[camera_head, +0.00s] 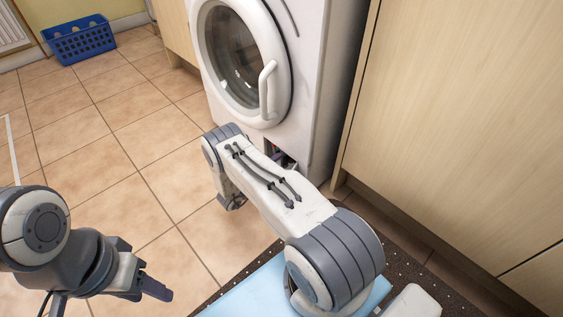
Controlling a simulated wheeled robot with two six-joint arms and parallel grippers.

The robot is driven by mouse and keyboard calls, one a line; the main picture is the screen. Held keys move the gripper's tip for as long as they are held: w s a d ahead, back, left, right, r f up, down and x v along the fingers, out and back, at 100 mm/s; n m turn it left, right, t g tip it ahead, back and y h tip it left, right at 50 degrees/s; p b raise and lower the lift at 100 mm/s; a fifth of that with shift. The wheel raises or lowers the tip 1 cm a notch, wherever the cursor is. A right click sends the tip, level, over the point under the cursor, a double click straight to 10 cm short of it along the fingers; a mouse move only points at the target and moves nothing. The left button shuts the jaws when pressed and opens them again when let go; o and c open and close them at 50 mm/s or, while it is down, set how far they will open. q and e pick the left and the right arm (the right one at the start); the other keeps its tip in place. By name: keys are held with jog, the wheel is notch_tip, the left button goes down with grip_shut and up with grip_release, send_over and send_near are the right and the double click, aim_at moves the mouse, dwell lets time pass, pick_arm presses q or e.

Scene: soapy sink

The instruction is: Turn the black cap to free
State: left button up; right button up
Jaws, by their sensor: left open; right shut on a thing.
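The white washing machine (323,75) stands at the top middle with its round door closed. A small dark opening (270,149) shows low on its front, partly covered by my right arm. The black cap cannot be seen; my arm blocks much of the view there. My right arm reaches from the lower right to this opening. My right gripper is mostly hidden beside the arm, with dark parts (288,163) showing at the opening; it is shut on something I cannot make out. My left gripper (150,285) is open and empty over the tiles at the lower left.
A blue basket (79,40) stands on the floor at the far left, near a radiator (12,28). A wooden cabinet (460,110) borders the machine on the right. A dark dotted mat and a light blue surface (245,297) lie in front. The tiled floor at left is clear.

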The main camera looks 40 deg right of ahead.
dwell(0.3)
jog(key=o, duration=1.3)
jog(key=a+p, duration=0.4)
jog(key=a, duration=0.6)
jog(key=shift+s+a, duration=0.25)
jog(key=shift+s, duration=0.15)
